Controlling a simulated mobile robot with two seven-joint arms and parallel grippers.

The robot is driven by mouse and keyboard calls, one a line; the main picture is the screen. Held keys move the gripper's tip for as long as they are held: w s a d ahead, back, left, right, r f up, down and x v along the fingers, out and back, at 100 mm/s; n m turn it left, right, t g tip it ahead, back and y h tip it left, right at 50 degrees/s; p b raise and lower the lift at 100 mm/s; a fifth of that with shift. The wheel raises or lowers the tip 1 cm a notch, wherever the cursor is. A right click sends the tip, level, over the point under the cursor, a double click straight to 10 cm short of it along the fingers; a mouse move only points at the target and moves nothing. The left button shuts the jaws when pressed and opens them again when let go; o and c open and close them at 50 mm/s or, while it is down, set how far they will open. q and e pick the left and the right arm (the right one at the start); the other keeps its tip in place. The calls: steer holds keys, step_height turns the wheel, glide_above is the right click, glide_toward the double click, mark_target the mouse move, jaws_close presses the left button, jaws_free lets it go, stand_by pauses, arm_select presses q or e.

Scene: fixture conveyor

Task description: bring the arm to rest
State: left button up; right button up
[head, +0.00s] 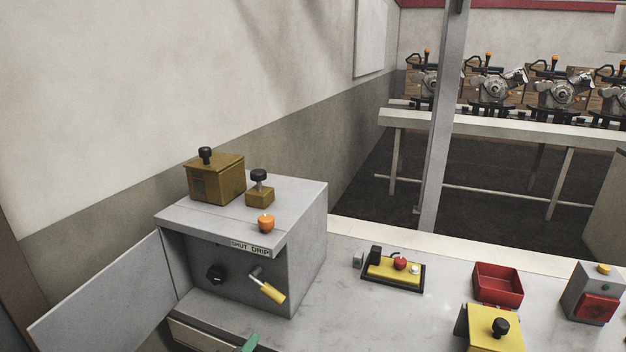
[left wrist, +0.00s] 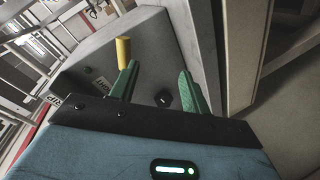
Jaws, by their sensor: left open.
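My left gripper (left wrist: 158,85) shows two green fingers spread apart with nothing between them in the left wrist view. In the head view only a green fingertip (head: 250,342) shows at the bottom edge, in front of the grey cabinet (head: 306,230). In the wrist view the cabinet (left wrist: 125,45) lies beyond the fingers. Its yellow-handled lever (head: 268,289) and black knob (head: 215,273) are on the recessed front; the yellow handle (left wrist: 123,50) appears near the left finger in the wrist view. I cannot tell whether they touch. My right gripper is not in view.
The cabinet door (head: 100,300) stands open to the left. A brown box (head: 215,180) and an orange knob (head: 266,223) are on the cabinet. A yellow switch panel (head: 393,268), red tray (head: 497,283) and yellow box (head: 492,325) stand on the bench to the right.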

arm_select(q)
steer(key=s+a+f+m+g, duration=0.1)
steer(key=s+f, duration=0.4)
steer(key=s, duration=0.7)
steer(key=s+a+f+m+g+y, duration=0.1)
steer(key=s+f+m, duration=0.3)
steer(key=s, duration=0.9)
steer(key=s+a+f+m+g, duration=0.1)
steer(key=s+f+m+g, duration=0.2)
steer(key=s, duration=0.9)
step_height(320, 180, down, 3)
steer(key=shift+s+a+r+m+g, duration=0.2)
steer(key=shift+a+m+g, duration=0.1)
steer(key=shift+m, duration=0.5)
